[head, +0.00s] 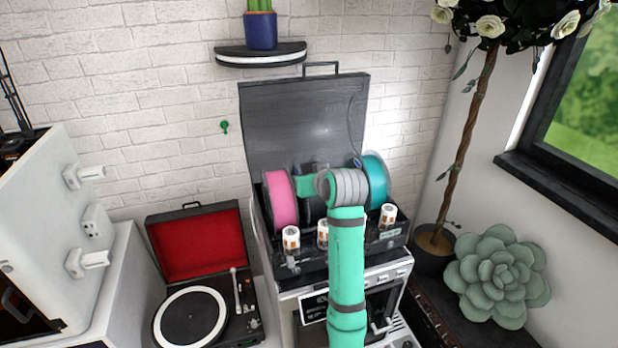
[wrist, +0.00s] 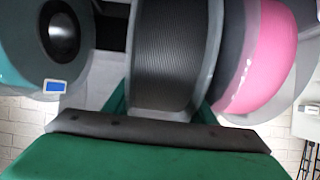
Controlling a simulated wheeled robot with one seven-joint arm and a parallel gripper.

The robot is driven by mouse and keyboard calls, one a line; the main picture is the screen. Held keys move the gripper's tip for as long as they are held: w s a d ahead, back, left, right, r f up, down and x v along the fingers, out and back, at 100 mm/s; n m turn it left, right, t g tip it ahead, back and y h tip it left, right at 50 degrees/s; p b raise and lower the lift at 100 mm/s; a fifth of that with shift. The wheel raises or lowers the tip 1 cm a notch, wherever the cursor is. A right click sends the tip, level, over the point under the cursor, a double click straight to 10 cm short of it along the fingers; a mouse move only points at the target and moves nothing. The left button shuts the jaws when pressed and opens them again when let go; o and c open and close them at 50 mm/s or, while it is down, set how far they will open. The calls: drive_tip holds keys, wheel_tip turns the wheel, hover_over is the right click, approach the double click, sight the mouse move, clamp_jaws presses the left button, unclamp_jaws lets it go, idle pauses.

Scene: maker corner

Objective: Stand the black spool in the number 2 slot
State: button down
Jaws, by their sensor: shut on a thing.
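The black spool (wrist: 168,55) fills the middle of the wrist view, upright between the green fingers of my gripper (wrist: 165,108). My gripper is shut on it. In the head view my gripper (head: 312,184) is over the open black case (head: 342,258), and my arm hides most of the spool (head: 313,208). The spool is between the pink spool (head: 281,200) and the teal spool (head: 375,182). Both also show in the wrist view, pink (wrist: 262,60) at right and teal (wrist: 25,45) at left. I cannot tell whether the black spool touches the slot floor.
White-and-orange markers (head: 291,238) stand along the case front; their numbers are unreadable. The raised case lid (head: 300,120) is behind. A turntable (head: 192,318) with a red-lined lid is at left. A potted tree (head: 435,248) and a succulent (head: 497,277) are at right.

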idle(0.4)
drive_tip(key=c, duration=0.8)
unclamp_jaws()
drive_tip(key=shift+c, duration=0.2)
drive_tip(key=shift+o, duration=0.7)
drive_tip(key=shift+f, duration=0.25)
drive_tip(key=v, duration=1.1)
drive_tip(key=shift+d, duration=0.1)
